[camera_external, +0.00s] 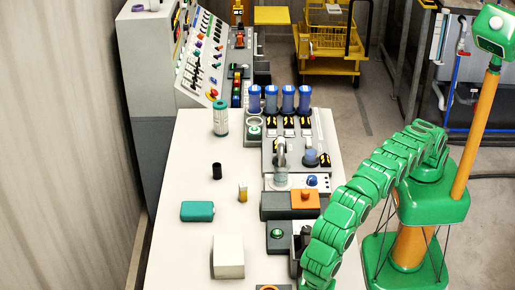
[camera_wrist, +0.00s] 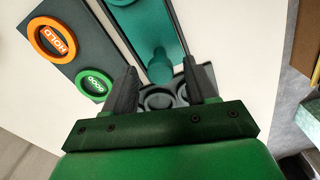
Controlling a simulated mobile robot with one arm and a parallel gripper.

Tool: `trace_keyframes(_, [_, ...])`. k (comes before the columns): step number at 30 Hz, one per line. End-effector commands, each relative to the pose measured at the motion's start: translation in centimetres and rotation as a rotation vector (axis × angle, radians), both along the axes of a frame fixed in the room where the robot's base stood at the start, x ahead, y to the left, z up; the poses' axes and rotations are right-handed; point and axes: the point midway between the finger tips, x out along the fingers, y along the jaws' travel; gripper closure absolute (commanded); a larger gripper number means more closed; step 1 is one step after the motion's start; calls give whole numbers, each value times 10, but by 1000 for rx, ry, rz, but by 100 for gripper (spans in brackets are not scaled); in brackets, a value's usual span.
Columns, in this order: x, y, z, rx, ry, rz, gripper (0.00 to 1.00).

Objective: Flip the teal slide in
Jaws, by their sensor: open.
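In the wrist view a teal slide strip (camera_wrist: 147,22) runs down a dark plate from the top edge. A teal knob (camera_wrist: 160,68) stands near its lower end. My gripper (camera_wrist: 159,66) is open, with one dark finger on each side of the knob. A gap shows on both sides in this view; I cannot tell the height of the fingertips against the knob.
A panel left of the slide carries an orange HOLD button (camera_wrist: 53,41) and a green GOOD button (camera_wrist: 95,84). On the white table (camera_external: 185,150) are a teal case (camera_external: 197,211), a white block (camera_external: 228,257) and a black cylinder (camera_external: 217,171). Blue-topped canisters (camera_external: 271,99) stand farther back.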

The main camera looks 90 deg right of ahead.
Motion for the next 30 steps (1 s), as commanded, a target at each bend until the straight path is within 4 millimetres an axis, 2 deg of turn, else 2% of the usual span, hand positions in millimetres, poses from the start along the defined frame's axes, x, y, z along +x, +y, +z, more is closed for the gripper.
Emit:
trace_keyframes(8, [0, 0, -1, 0, 0, 1, 44])
trace_keyframes(19, [0, 0, -1, 0, 0, 1, 99])
trace_keyframes(30, [-1, -3, 0, 1, 2, 2, 100])
